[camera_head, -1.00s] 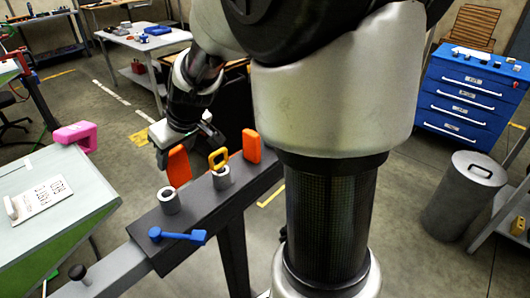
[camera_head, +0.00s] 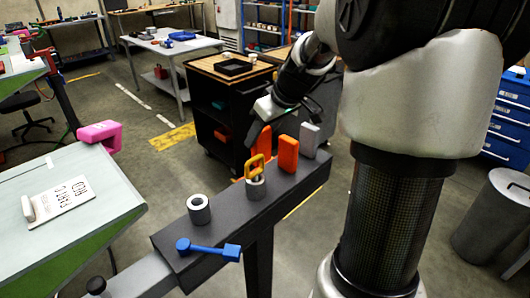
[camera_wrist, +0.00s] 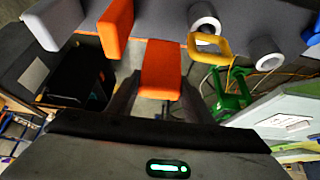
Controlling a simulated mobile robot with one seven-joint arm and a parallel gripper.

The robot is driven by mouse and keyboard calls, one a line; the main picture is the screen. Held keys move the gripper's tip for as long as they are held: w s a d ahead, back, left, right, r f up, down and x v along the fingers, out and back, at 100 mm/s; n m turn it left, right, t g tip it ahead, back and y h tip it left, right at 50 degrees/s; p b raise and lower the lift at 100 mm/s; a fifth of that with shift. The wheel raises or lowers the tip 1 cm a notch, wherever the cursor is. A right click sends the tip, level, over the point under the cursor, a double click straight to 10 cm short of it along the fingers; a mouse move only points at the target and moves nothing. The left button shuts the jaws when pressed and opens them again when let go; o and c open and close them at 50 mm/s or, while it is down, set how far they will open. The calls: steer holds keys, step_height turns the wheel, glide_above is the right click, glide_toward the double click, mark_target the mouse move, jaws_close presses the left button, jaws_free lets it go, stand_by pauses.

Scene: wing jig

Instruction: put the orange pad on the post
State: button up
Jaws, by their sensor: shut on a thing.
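My gripper (camera_wrist: 158,100) is shut on an orange pad (camera_wrist: 162,70), which shows between its fingers in the wrist view. In the head view my gripper (camera_head: 258,128) is behind the dark beam (camera_head: 215,222), and the held pad (camera_head: 264,140) is partly hidden behind a yellow loop. A second orange block (camera_head: 288,154) stands upright on the beam, also in the wrist view (camera_wrist: 115,25). A grey upright block (camera_head: 310,139) stands beyond it, at the beam's far end. I cannot tell which upright is the post, or whether the held pad touches the beam.
The yellow loop (camera_head: 257,165) sits at a grey ring (camera_head: 255,188) on the beam, close to the held pad. Another grey ring (camera_head: 199,210) and a blue lever (camera_head: 208,249) are nearer. A pink clamp (camera_head: 100,134) is on the table at left. A dark cart (camera_head: 225,108) stands behind.

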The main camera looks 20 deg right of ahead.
mark_target(265, 144)
steer(key=shift+f, duration=2.4)
steer(key=shift+f+b, duration=0.1)
steer(key=shift+b, duration=0.2)
steer(key=shift+f, duration=0.15)
steer(key=o, duration=1.1)
steer(key=shift+s+d+r, duration=0.1)
steer(key=shift+r, duration=0.5)
steer(key=p+v, duration=0.1)
steer(key=v, duration=1)
steer(key=shift+s, duration=0.15)
